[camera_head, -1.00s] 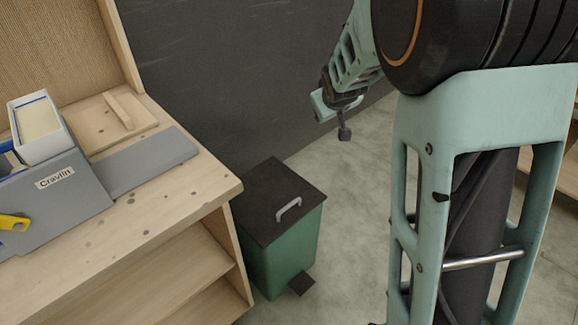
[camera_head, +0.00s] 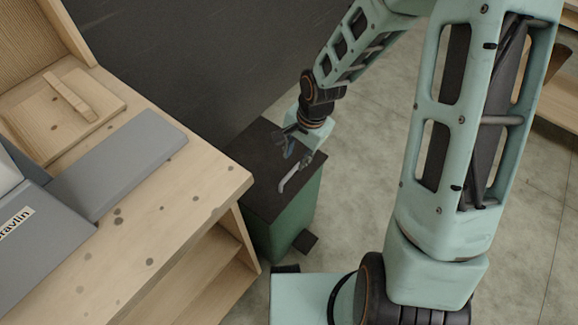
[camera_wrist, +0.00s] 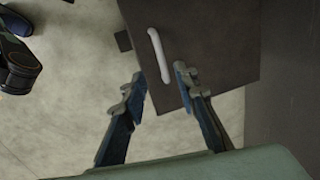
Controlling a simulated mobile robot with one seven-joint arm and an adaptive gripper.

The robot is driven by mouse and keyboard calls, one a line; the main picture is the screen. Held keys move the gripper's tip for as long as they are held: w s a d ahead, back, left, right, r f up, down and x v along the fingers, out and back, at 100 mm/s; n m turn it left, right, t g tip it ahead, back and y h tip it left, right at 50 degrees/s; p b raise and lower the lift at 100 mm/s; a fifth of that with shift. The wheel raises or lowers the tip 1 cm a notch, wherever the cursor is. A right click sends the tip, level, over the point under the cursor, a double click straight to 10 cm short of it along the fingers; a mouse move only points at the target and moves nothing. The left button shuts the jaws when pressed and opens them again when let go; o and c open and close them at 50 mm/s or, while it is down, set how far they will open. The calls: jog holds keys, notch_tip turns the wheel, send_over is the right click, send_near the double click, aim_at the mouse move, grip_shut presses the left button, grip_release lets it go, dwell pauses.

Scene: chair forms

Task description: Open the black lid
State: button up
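The black lid (camera_head: 247,171) lies flat on top of a green bin (camera_head: 296,215) standing on the floor beside the wooden bench. A light grey handle (camera_head: 296,174) is fixed on the lid, and it also shows in the wrist view (camera_wrist: 160,56). My gripper (camera_head: 291,150) is over the lid, close to the handle. In the wrist view my gripper (camera_wrist: 158,88) is open, with its fingers spread apart and nothing between them but the near end of the handle in line with the gap. I cannot tell whether a finger touches the handle or lid.
The wooden bench (camera_head: 165,235) stands left of the bin, with a grey panel (camera_head: 125,165) and a wooden board with a grip (camera_head: 60,112) on it. A dark wall (camera_head: 190,60) is behind the bin. A dark pedal (camera_head: 305,241) sticks out at its base. Open floor lies to the right.

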aim_at(289, 175)
jog(key=f+b, duration=0.1)
jog(key=f, duration=0.2)
jog(key=a+f+b, duration=0.1)
jog(key=f, duration=0.2)
jog(key=w+f+b, duration=0.1)
jog(key=f, duration=0.3)
jog(key=shift+w+a, duration=0.1)
jog(key=shift+a, duration=0.15)
jog(key=shift+c, duration=0.4)
grip_shut()
